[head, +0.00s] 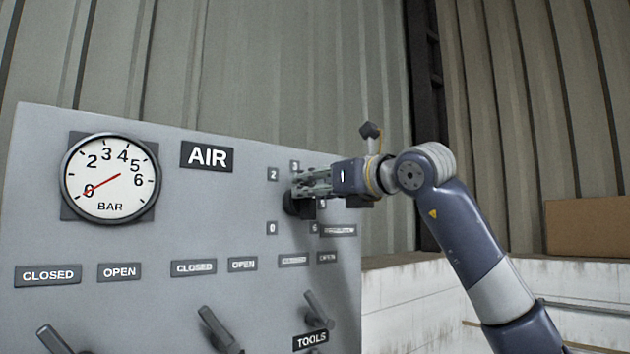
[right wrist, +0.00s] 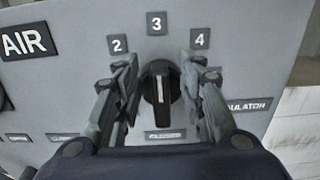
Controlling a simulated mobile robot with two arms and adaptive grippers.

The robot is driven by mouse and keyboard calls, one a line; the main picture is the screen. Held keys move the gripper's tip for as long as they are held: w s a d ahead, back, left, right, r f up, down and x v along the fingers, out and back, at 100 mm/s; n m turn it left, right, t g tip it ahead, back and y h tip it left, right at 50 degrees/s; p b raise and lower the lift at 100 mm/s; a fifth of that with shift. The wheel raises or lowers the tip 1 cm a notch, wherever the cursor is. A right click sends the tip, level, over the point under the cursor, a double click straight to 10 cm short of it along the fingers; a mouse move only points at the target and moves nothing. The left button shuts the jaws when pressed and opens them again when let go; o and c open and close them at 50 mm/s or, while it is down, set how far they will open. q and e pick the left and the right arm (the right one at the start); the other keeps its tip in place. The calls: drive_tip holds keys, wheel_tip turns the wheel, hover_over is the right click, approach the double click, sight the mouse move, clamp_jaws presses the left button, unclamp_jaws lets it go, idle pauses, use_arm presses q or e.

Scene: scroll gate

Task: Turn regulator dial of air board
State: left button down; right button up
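The air board (head: 240,150) is a grey panel with an AIR label and a round pressure gauge (head: 110,178), whose red needle lies near 0. The regulator dial (head: 297,207) is a black knob with numbers around it, partly hidden by my right gripper (head: 305,184). In the right wrist view the dial (right wrist: 160,88) has a white line at its top, toward 3. My right gripper (right wrist: 160,92) is open, with one finger on each side of the dial. Gaps show between fingers and knob. My left gripper is not in view.
Lever handles (head: 218,330) stick out along the lower board, another at lower left (head: 54,341) and one above the TOOLS label (head: 318,309). A white wall (head: 405,300) stands right of the board, with a brown box (head: 588,226) behind it.

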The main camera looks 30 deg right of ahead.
clamp_jaws()
drive_tip(key=shift+a+n, duration=0.1)
drive_tip(key=shift+n, duration=0.3)
drive_tip(key=shift+s+a+f+n+p, duration=0.1)
drive_tip(key=shift+a+n+p, duration=0.2)
drive_tip(key=shift+n, duration=1.05)
drive_tip(key=shift+w+a+f+n+p, duration=0.1)
drive_tip(key=shift+a+n+p, duration=0.15)
drive_tip(key=shift+n, duration=1.05)
drive_tip(key=shift+s+a+f+n+p, duration=0.1)
drive_tip(key=shift+a+n+p, duration=0.2)
drive_tip(key=shift+n, duration=1.05)
unclamp_jaws()
drive_tip(key=shift+f, duration=0.1)
